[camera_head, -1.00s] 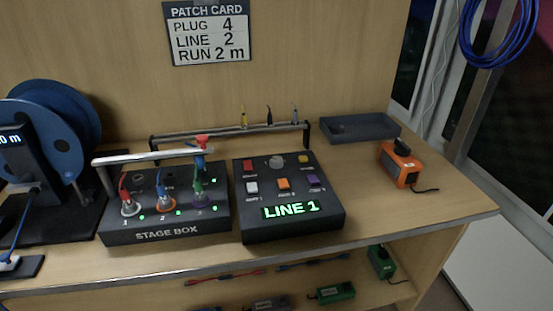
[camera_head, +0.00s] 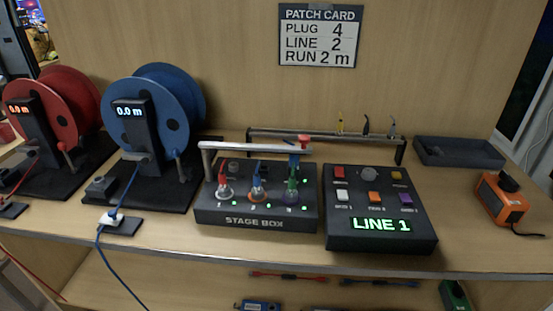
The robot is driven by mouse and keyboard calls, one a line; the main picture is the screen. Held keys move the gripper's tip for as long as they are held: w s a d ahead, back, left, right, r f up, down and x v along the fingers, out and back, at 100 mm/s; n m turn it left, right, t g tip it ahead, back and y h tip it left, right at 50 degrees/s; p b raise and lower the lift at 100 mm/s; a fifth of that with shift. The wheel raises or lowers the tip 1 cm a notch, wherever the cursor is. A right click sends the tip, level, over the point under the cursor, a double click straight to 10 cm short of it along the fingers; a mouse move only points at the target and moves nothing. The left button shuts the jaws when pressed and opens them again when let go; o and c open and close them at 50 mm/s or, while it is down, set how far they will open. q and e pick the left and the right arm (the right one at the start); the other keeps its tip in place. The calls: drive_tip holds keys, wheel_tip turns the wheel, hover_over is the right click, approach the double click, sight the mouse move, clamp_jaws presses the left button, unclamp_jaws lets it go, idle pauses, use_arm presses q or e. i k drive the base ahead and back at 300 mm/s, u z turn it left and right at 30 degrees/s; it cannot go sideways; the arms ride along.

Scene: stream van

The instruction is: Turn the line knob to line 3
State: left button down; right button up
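The line knob, a round grey knob (camera_head: 369,173), sits at the top middle of a dark control box (camera_head: 381,243) on the bench, right of centre. The box's green display (camera_head: 381,225) reads LINE 1. Red, yellow, white, orange and purple buttons surround the knob. The knob's pointer mark is too small to read. A patch card (camera_head: 320,36) on the back wall reads PLUG 4, LINE 2, RUN 2 m. Neither of my grippers shows in the head view.
A stage box (camera_head: 255,222) with coloured plugs and a raised bar stands left of the control box. Blue (camera_head: 190,95) and red (camera_head: 75,90) cable reels stand further left. A grey tray (camera_head: 458,152) and an orange device (camera_head: 500,200) are at right. A shelf lies below.

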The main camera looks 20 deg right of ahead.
sight(369, 174)
drive_tip(key=u, duration=1.6)
drive_tip(key=k, duration=1.3)
drive_tip(key=z, duration=1.4)
drive_tip(key=i, duration=0.25)
drive_tip(key=z, duration=0.15)
